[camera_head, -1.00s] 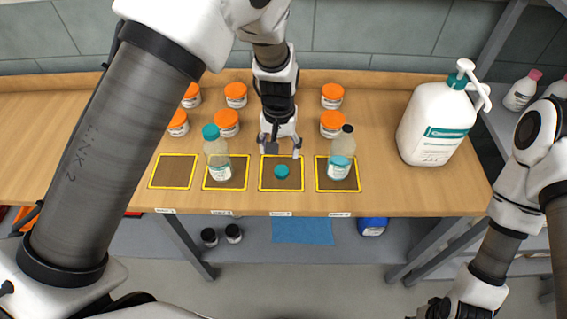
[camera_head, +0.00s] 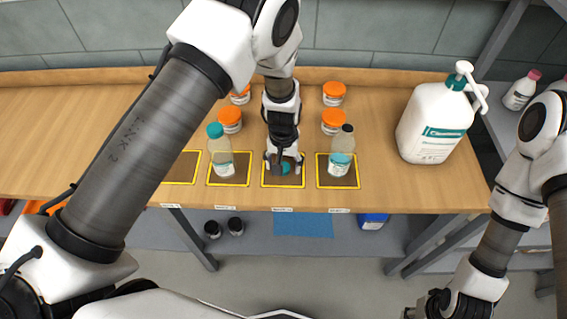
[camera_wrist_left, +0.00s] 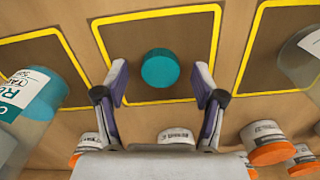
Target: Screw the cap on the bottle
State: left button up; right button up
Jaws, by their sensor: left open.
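A loose teal cap (camera_wrist_left: 160,69) lies on the brown mat with a yellow border (camera_head: 284,185), third from the left in the head view. My left gripper (camera_wrist_left: 160,78) is open above it, with one finger on each side of the cap and a gap on both sides. In the head view the left gripper (camera_head: 285,166) partly hides the cap. A clear bottle with a teal cap (camera_head: 219,152) stands upright on the mat to the left. A clear bottle with a dark top (camera_head: 342,153) stands upright on the mat to the right. My right gripper (camera_head: 437,304) is partly in view at the bottom, its fingers unclear.
Several orange-lidded jars (camera_head: 333,120) stand behind the mats. A large white pump bottle (camera_head: 432,125) stands at the right of the wooden table (camera_head: 390,95). The leftmost mat (camera_head: 184,168) shows no object on its visible part. Dark jars (camera_head: 236,226) stand on the shelf below.

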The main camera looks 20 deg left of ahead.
pick_arm(q)
jog(key=shift+f, duration=0.1)
jog(key=shift+s, duration=0.15)
jog(key=c, duration=0.8)
jog(key=shift+o, duration=0.2)
